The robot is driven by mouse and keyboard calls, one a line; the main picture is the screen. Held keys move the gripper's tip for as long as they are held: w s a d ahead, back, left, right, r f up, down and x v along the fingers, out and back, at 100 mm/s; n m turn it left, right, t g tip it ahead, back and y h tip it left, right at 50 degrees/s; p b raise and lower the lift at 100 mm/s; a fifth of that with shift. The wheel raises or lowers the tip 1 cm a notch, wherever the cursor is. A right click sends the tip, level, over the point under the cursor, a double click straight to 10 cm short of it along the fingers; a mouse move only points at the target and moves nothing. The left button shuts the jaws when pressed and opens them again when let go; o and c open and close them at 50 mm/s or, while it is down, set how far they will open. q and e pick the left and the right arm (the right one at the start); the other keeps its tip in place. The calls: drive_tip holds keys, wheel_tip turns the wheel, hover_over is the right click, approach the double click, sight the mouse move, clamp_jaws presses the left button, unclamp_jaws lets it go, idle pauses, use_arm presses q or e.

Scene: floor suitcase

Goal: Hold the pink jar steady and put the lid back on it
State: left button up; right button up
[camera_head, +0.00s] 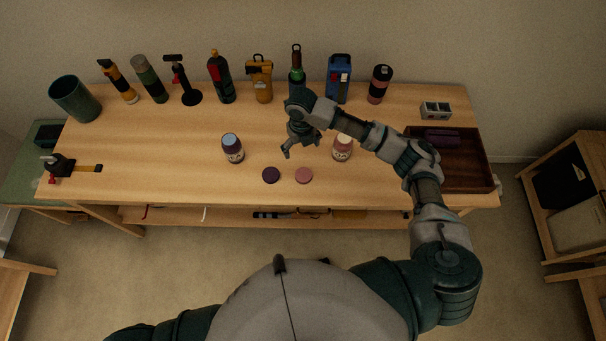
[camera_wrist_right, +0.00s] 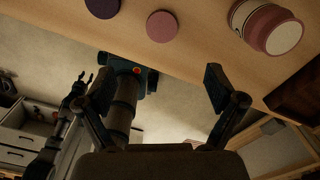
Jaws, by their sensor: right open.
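The pink jar (camera_head: 342,148) stands upright without a lid near the middle of the table; it also shows at the top right of the right wrist view (camera_wrist_right: 262,22). The pink lid (camera_head: 303,175) lies flat near the front edge, left of the jar, and in the wrist view (camera_wrist_right: 162,26) it is above the fingers. My right gripper (camera_head: 300,146) is open and empty, over the table left of the pink jar and behind the pink lid. Its two spread fingers show in the wrist view (camera_wrist_right: 160,82).
A dark purple jar (camera_head: 233,150) stands to the left, with a dark purple lid (camera_head: 271,175) beside the pink one. Several bottles and tools line the back. A dark wooden tray (camera_head: 470,181) sits at the right. The front left tabletop has free room.

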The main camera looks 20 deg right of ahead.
hover_over(304, 174)
drive_tip(key=a, duration=0.1)
drive_tip(key=f, duration=1.1)
drive_tip(key=shift+w+a+f, duration=0.1)
drive_tip(key=shift+w+f, duration=0.25)
drive_tip(key=shift+f, duration=0.1)
drive_tip(key=shift+d, duration=0.3)
drive_tip(key=shift+s+d+f, duration=0.1)
drive_tip(key=shift+f, duration=0.1)
drive_tip(key=f, duration=0.3)
drive_tip(key=shift+s+d+f, duration=0.15)
drive_tip(key=shift+s+f, duration=0.15)
drive_tip(key=shift+f, duration=0.6)
drive_tip(key=shift+c, duration=0.2)
drive_tip(key=c, duration=0.8)
